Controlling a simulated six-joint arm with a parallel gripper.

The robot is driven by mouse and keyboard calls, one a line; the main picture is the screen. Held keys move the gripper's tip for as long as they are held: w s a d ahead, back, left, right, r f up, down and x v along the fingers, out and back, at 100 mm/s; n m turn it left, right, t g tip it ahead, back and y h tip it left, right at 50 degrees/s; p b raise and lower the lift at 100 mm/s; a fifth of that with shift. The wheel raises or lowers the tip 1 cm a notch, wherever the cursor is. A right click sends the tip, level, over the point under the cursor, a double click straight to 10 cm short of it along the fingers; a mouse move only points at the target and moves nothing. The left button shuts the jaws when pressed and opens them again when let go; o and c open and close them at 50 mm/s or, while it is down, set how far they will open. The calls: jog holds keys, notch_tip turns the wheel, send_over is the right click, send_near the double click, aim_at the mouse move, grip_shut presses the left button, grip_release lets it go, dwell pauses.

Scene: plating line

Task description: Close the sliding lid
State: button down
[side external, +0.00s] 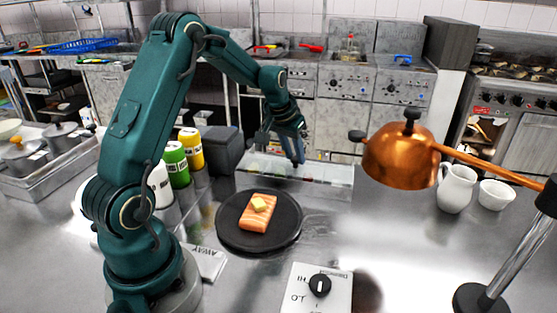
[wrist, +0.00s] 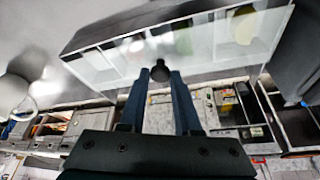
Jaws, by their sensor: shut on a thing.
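A long, low clear-walled box (side external: 335,172) lies behind the dark plate in the side view, with a see-through sliding lid. In the wrist view the box (wrist: 88,66) runs across the top, and its clear lid (wrist: 215,42) shows pale reflections. My gripper (side external: 298,160) points down at the far side of the box. In the wrist view its two blue fingers (wrist: 161,80) are closed around a small dark round knob (wrist: 160,71) at the lid's edge. How far the lid is open cannot be told clearly.
A salmon piece with butter (side external: 258,213) rests on a round dark plate (side external: 228,232) in front of the box. Green (side external: 176,165) and yellow (side external: 191,149) bottles stand to the left. A copper lamp (side external: 400,158) hangs to the right, near a white jug (side external: 457,187).

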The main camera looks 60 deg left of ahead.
jog(key=shift+s+d, duration=0.6)
jog(key=shift+d, duration=0.05)
jog(key=c, duration=0.6)
grip_release()
jog(key=v, duration=0.5)
